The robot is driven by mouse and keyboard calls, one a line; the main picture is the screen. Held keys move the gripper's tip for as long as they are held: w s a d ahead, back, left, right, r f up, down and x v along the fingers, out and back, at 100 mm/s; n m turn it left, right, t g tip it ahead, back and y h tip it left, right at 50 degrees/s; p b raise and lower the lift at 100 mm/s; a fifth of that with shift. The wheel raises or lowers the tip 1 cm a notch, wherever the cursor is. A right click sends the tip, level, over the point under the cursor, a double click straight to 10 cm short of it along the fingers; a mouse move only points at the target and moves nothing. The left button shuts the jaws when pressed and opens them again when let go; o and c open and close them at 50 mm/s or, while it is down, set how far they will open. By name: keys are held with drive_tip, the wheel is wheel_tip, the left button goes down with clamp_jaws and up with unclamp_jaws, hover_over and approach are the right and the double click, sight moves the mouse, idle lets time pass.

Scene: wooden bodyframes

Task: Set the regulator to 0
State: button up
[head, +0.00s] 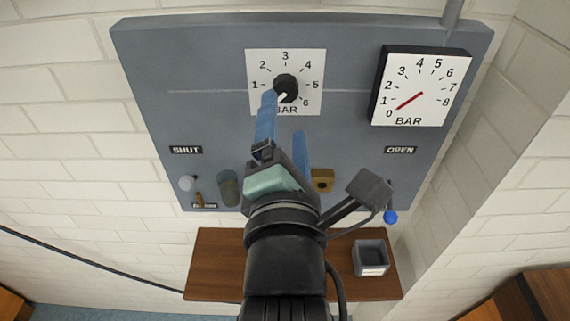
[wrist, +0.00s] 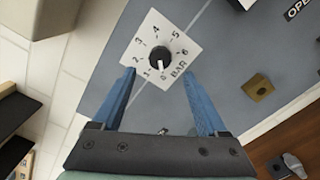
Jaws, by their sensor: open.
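The regulator is a round black knob (head: 286,86) with a white pointer mark, on a white square scale card on the grey panel. Its mark points down-left, where my finger hides the 0 in the head view. In the wrist view, the knob (wrist: 160,56) has its mark pointing at or very near the 0. My gripper (head: 284,114) is open and empty, its blue fingers pointing at the panel. In the wrist view, the knob lies ahead of the gap between the fingertips (wrist: 160,72), not gripped.
The grey panel (head: 190,85) carries SHUT and OPEN labels, a brass-coloured square block (head: 323,180) and several small fittings at lower left. A brown wooden shelf (head: 215,270) below holds a small grey box (head: 370,257). The panel around the scale card is mostly clear.

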drive_tip(key=s+p, duration=0.6)
drive_tip(key=p, duration=0.3)
drive_tip(key=shift+s, duration=0.1)
idle(0.5)
